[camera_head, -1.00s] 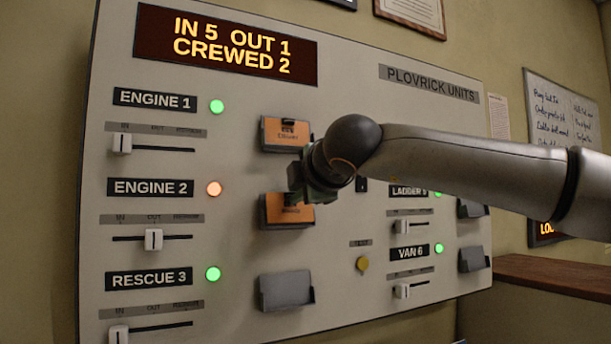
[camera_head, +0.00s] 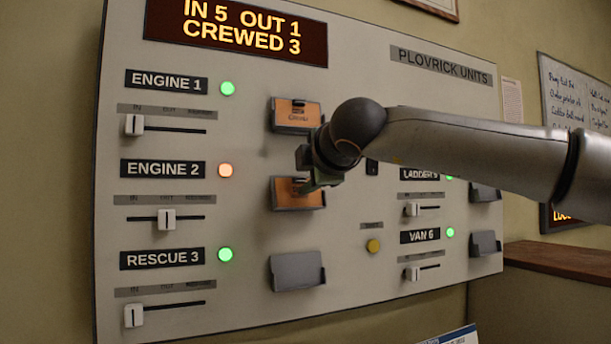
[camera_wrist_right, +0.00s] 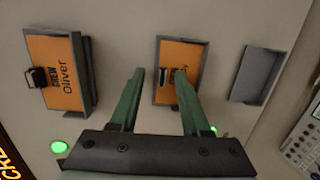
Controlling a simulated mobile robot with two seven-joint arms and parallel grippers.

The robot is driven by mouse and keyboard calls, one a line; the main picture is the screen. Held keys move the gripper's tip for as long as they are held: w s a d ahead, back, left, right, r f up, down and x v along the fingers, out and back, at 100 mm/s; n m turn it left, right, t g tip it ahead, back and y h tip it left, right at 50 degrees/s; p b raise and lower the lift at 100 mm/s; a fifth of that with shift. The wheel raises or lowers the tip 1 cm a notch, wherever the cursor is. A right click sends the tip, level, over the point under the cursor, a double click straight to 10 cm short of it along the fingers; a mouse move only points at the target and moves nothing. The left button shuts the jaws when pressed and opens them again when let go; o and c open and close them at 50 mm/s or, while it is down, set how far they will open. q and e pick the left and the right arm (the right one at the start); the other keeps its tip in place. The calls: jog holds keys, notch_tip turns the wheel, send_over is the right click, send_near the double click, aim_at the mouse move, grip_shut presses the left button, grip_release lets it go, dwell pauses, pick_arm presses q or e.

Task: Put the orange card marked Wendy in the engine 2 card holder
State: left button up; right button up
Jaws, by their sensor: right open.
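An orange card (camera_wrist_right: 180,58) sits in the engine 2 card holder (camera_head: 279,205), and the head view shows it there too (camera_head: 284,188). Its name is mostly hidden by a finger in the right wrist view, with only the last letters showing. My right gripper (camera_head: 308,186) is at the right side of this holder. In the right wrist view its two green fingers (camera_wrist_right: 159,72) are spread, one on the card's left side and one over the card's middle. It is open and does not grip the card. My left gripper is not in view.
The engine 1 holder above has an orange card marked Oliver (camera_wrist_right: 62,75). The rescue 3 holder (camera_head: 297,271) below is empty. Sliders such as the engine 2 slider (camera_head: 167,219), lamps and a yellow button (camera_head: 373,246) share the panel. The display (camera_head: 240,30) reads crewed 3.

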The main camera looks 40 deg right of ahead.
jog(key=shift+s, duration=0.15)
jog(key=b+v, duration=0.2)
jog(key=v, duration=1)
jog(key=shift+r, duration=0.1)
jog(key=shift+s+a, duration=0.1)
